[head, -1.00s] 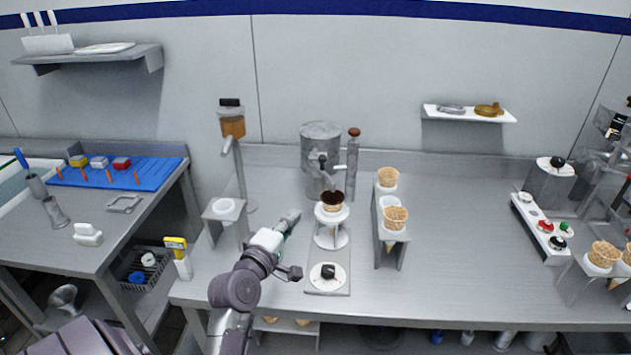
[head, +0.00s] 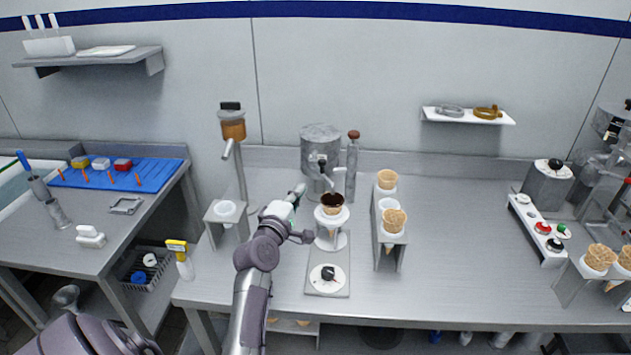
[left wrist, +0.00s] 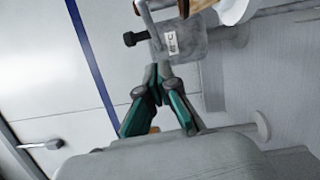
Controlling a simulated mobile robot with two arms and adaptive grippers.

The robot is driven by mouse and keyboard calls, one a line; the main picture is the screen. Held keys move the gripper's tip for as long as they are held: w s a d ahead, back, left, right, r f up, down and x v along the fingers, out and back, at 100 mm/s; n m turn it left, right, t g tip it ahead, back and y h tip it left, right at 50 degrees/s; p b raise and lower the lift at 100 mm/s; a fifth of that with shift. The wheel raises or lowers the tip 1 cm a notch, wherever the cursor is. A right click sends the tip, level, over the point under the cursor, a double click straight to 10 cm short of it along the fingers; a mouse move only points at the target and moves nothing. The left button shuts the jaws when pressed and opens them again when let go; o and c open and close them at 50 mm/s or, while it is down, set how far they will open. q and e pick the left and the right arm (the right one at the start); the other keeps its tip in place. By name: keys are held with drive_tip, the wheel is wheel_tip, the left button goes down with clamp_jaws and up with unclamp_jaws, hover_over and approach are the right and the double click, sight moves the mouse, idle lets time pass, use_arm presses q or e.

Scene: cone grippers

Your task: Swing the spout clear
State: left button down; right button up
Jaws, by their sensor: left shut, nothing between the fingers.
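A grey cylindrical dispenser (head: 320,148) stands at the back of the counter. Its thin spout (head: 326,176) reaches forward above a cone (head: 332,202) with a dark inside, which stands in a white ring holder (head: 331,217). My left gripper (head: 299,190) is shut and empty, just left of the spout and cone. In the left wrist view the shut green-and-grey fingers (left wrist: 157,72) point at the labelled grey dispenser body. A grey pipe, apparently the spout (left wrist: 147,20), and a black knob (left wrist: 135,39) show just beyond the fingertips. I cannot tell whether they touch. My right gripper is not in view.
A stand with an amber hopper (head: 232,130) rises to the left of my arm. A cone rack (head: 388,245) stands right of the ring holder. A dial plate (head: 328,279) lies in front.

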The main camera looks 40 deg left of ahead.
sight(326, 181)
use_arm(q)
drive_tip(key=w, duration=0.2)
drive_tip(key=w+p, duration=0.1)
drive_tip(key=w, duration=0.1)
drive_tip(key=shift+d+r, duration=0.2)
drive_tip(key=shift+d, duration=0.2)
drive_tip(key=shift+w+d, duration=0.35)
drive_tip(key=shift+w, duration=0.15)
drive_tip(key=shift+d, duration=0.1)
drive_tip(key=shift+w+d+p, duration=0.65)
drive_tip(key=shift+w+d, duration=0.05)
drive_tip(key=shift+w, duration=0.15)
drive_tip(key=shift+w+d, duration=0.35)
drive_tip(key=shift+w, duration=0.35)
drive_tip(key=shift+w+d, duration=0.3)
drive_tip(key=shift+w, duration=0.35)
